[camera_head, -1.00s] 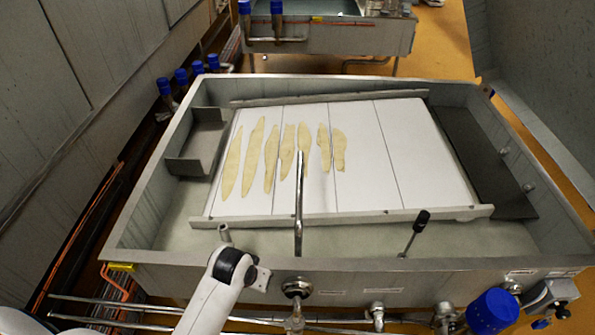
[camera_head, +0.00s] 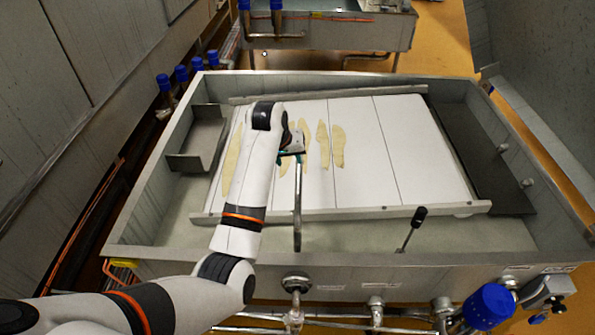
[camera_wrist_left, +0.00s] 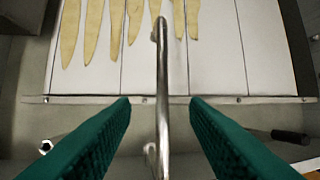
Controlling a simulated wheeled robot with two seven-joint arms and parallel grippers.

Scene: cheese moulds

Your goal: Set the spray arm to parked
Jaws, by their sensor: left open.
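The spray arm (camera_head: 298,205) is a shiny metal pipe rising from the front wall of the vat and reaching over the white board. In the left wrist view the pipe (camera_wrist_left: 161,90) runs lengthwise between the two green fingers, with a gap on both sides. My left gripper (camera_head: 291,157) is open around the upper end of the pipe in the head view; the wrist view shows its fingers (camera_wrist_left: 160,105) apart and not touching it. My left arm hides part of the board. My right gripper is out of view.
The metal vat (camera_head: 165,262) holds a white board (camera_head: 408,150) with several pale yellow strips (camera_head: 323,145). A black-handled lever (camera_head: 419,217) stands right of the pipe. A grey bracket (camera_head: 200,140) is at the left, a dark panel (camera_head: 480,160) at the right. A blue knob (camera_head: 490,308) is in front.

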